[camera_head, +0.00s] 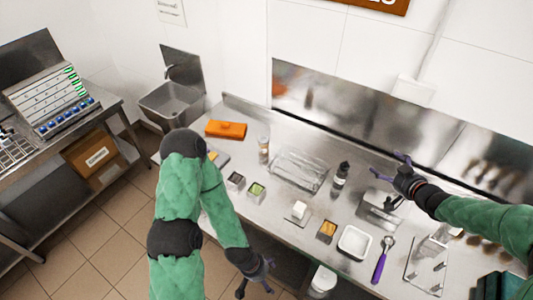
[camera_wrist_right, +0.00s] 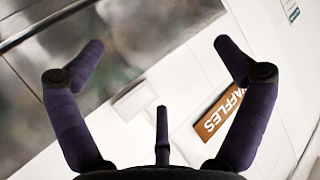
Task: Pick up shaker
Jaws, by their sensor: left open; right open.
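A small upright container with a pale top (camera_head: 264,146), which looks like the shaker, stands near the back of the steel counter, left of the clear tray. A dark-capped bottle (camera_head: 340,176) stands upright right of that tray. My left gripper (camera_head: 256,284) is open and empty, low at the front edge of the counter, well apart from the shaker. My right gripper (camera_head: 390,168) is open over the right part of the counter, far from the shaker. The right wrist view shows its spread fingers (camera_wrist_right: 160,55) with nothing between them, facing the back wall.
The steel counter holds a clear tray (camera_head: 298,171), an orange item (camera_head: 226,129), small ingredient containers (camera_head: 257,190), a white dish (camera_head: 354,242) and a purple-handled scoop (camera_head: 380,264). A sink (camera_head: 172,103) is at the back left. My left arm covers part of the counter's left end.

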